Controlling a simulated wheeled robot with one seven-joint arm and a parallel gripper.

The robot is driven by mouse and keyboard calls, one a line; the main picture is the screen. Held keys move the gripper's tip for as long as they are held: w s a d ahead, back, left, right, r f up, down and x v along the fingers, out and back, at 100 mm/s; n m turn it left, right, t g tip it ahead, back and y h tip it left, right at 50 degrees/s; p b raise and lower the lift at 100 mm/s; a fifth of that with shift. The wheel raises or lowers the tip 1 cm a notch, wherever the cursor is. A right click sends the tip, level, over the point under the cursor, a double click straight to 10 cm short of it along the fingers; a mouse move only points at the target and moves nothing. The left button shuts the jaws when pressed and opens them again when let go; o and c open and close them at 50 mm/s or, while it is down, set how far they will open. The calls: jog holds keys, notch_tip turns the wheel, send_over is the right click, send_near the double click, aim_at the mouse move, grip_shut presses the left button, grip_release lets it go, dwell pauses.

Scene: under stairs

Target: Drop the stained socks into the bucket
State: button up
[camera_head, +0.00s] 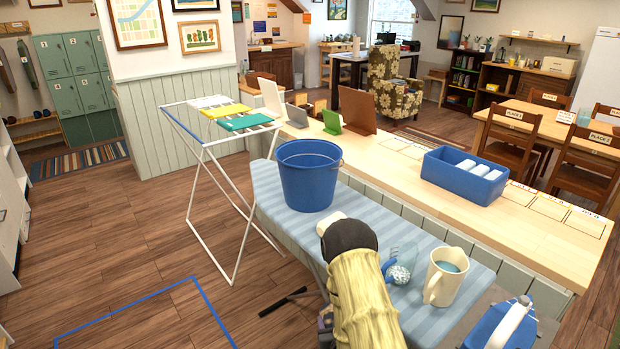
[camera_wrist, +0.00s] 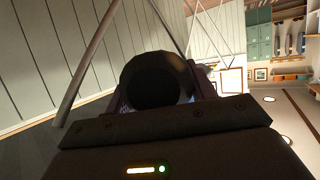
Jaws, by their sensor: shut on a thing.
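The blue bucket (camera_head: 309,178) stands upright on the striped ironing board (camera_head: 275,208) in the head view. No liquid or sock shows inside it from here. In the wrist view my gripper (camera_wrist: 160,92) is shut on a dark rounded thing (camera_wrist: 158,80). It is too dark to tell whether this is the stained socks. In the head view my arm's pale ribbed part covers the front of the board and hides most of the gripper. No socks can be made out anywhere else.
A white block (camera_head: 338,219), a cream jug (camera_head: 440,286) of bluish liquid and a blue iron (camera_head: 497,326) rest on the board. A drying rack (camera_head: 247,235) with coloured cloths stands left. A blue bin (camera_head: 463,180) sits on the counter.

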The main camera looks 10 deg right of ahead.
jog(key=s+f, duration=0.4)
jog(key=f, duration=0.1)
jog(key=shift+s+f, duration=0.2)
jog(key=shift+f, duration=0.05)
jog(key=shift+w+a, duration=0.1)
